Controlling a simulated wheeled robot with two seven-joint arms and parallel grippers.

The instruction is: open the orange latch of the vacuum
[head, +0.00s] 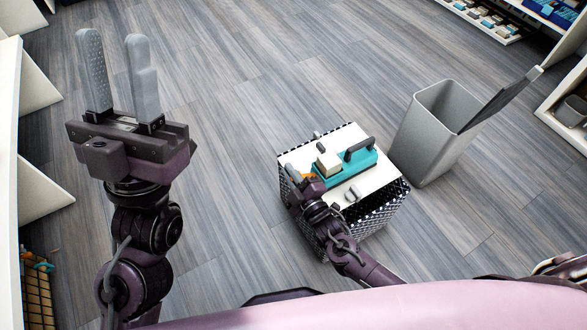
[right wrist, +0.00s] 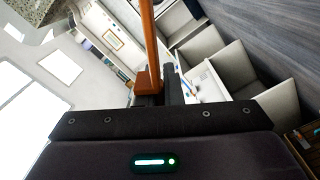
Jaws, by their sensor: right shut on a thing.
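The vacuum has a teal body (head: 342,168), a dark handle and a pale block on its left part. It lies on a white-topped box. A bit of the orange latch (head: 309,177) shows at the vacuum's left end, mostly hidden by my right gripper (head: 292,174). In the right wrist view the orange latch (right wrist: 149,45) is a long bar rising from between the dark fingers of my right gripper (right wrist: 155,90), which is shut on it. My left gripper (head: 112,38) is raised at the upper left, its grey fingers apart and empty, far from the vacuum.
The white-topped box (head: 377,183) has black-and-white patterned sides and small grey handles. A grey bin (head: 432,135) with a tilted dark lid stands to its right. White shelves line the left and right edges.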

